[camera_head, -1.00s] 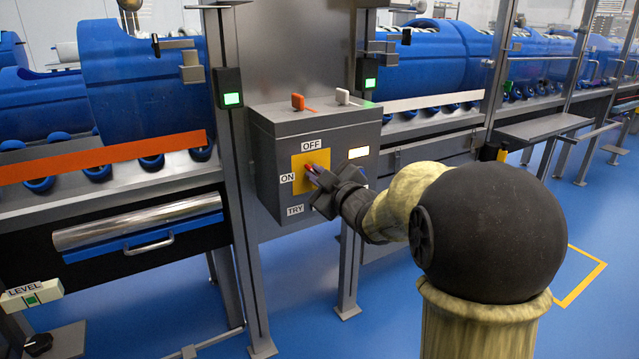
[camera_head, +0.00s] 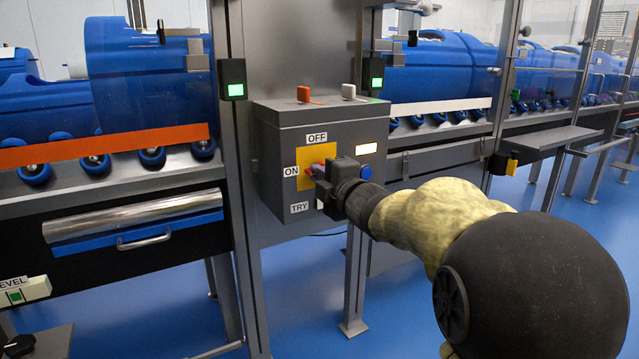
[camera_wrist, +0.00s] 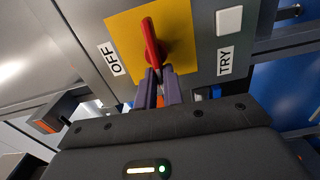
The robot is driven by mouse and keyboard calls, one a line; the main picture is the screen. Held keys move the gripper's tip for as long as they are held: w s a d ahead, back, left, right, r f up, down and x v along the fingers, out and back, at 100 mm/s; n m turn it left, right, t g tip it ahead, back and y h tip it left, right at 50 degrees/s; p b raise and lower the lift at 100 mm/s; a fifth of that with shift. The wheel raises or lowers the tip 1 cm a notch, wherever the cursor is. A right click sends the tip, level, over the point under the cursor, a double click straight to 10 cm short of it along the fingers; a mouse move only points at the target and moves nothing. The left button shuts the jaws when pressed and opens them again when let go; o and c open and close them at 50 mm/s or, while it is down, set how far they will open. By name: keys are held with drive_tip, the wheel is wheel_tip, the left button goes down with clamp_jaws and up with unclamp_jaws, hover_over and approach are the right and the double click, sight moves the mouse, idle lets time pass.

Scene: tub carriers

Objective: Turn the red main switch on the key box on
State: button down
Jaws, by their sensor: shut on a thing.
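The grey key box (camera_head: 350,133) hangs between the steel posts and bears a yellow plate (camera_head: 327,151) with labels OFF above, ON at left and TRY below. The red main switch (camera_wrist: 151,38) shows clearly in the wrist view as a handle lying crosswise to the line between OFF and TRY. In the head view only a bit of the red switch (camera_head: 309,173) shows, near ON; my gripper hides the rest. My gripper (camera_wrist: 158,75) is shut on the handle's near end, its dark fingers on either side of it.
Green-lit units (camera_head: 234,90) sit on the posts. Blue tubs (camera_head: 150,70) rest on roller lines to both sides. Blue floor is open at the lower right.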

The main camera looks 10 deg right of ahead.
drive_tip(key=shift+d+f, duration=0.3)
drive_tip(key=shift+d, duration=0.05)
drive_tip(key=c, duration=1.5)
unclamp_jaws()
drive_tip(key=shift+a+r, duration=0.1)
drive_tip(key=shift+r, duration=0.05)
